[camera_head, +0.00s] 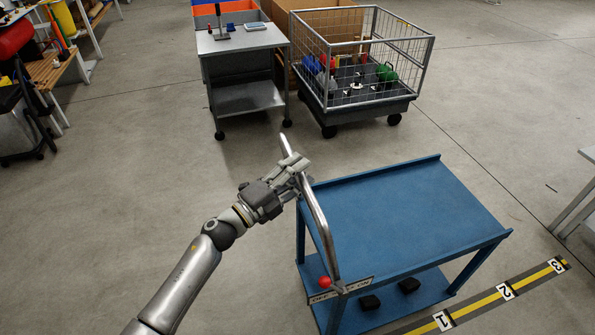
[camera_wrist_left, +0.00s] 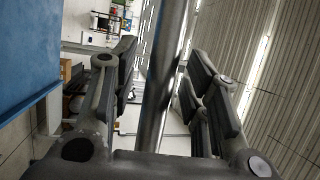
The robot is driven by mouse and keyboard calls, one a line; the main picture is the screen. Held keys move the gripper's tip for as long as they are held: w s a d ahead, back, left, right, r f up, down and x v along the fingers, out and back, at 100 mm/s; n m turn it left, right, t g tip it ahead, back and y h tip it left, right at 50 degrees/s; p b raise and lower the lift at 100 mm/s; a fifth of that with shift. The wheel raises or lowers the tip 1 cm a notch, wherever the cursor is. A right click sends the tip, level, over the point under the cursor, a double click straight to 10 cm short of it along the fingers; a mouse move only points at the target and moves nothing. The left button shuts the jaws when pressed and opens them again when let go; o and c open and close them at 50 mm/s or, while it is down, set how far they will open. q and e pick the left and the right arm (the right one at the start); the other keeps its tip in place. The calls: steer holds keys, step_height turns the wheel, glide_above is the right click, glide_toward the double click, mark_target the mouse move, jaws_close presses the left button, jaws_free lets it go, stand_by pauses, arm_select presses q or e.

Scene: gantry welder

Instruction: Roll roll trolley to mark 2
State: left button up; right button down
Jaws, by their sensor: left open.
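The roll trolley (camera_head: 405,215) is a blue two-shelf cart with a silver push handle (camera_head: 318,220) along its left side. A red knob (camera_head: 325,282) and a label plate sit at its near left corner. My left gripper (camera_head: 298,168) is at the handle. In the left wrist view the handle (camera_wrist_left: 165,85) runs between the open fingers of my left gripper (camera_wrist_left: 165,90), with gaps on both sides. Mark 2 (camera_head: 506,291) is on a yellow and black floor strip at the trolley's near right, between mark 1 (camera_head: 443,320) and mark 3 (camera_head: 556,265). My right gripper is not in view.
A grey wheeled table (camera_head: 245,42) and a wire-mesh cart (camera_head: 360,60) stand behind the trolley. A wooden bench (camera_head: 52,70) is at the far left. A grey table edge (camera_head: 580,200) is at the right. Concrete floor is clear at left.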

arm_select(q)
steer(key=shift+c, duration=0.2)
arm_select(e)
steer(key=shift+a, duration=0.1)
arm_select(q)
jaws_close()
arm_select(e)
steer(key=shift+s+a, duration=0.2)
